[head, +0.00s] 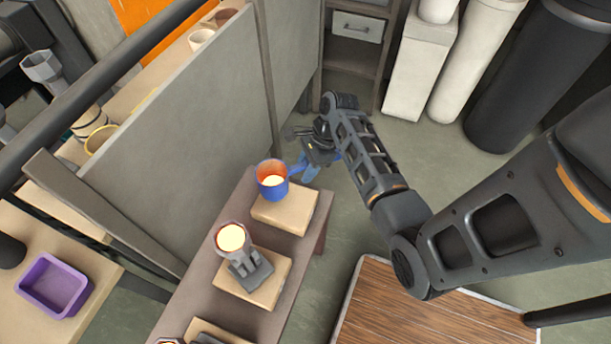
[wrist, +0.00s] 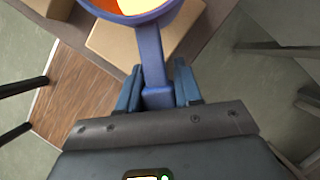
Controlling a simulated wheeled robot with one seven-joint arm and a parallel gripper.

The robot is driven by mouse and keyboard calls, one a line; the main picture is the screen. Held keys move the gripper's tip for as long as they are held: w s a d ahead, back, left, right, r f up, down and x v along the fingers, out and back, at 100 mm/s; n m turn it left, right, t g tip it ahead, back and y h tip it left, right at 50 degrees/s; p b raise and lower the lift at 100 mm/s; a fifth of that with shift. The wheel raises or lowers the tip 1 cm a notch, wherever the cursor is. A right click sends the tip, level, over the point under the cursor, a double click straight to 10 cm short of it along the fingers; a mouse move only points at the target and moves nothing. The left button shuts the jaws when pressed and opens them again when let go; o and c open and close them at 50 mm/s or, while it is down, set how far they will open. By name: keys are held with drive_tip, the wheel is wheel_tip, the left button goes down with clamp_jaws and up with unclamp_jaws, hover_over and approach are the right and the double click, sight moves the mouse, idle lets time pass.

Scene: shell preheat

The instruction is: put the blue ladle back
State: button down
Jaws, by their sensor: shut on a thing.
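The blue ladle (head: 272,188) has a round cup with glowing orange and yellow contents. It is above or at the far tan block (head: 284,213) on the narrow bench; I cannot tell whether it touches the block. My gripper (head: 309,166) is shut on the ladle's handle, at the bench's far end. In the wrist view the handle (wrist: 150,55) runs down between the two blue fingers of my gripper (wrist: 158,88). The cup (wrist: 135,14) is cut off by the top edge, with the tan block (wrist: 112,42) below it.
A grey ladle (head: 232,240) with glowing contents rests on the middle tan block (head: 265,287). Part of another stands at the near end. A grey panel (head: 200,95) rises left of the bench (head: 205,268). A purple tray (head: 52,286) is at lower left.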

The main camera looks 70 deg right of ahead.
drive_tip(key=shift+f, duration=2)
drive_tip(key=c, duration=0.8)
unclamp_jaws()
drive_tip(key=shift+f, duration=0.15)
drive_tip(key=shift+o, duration=0.2)
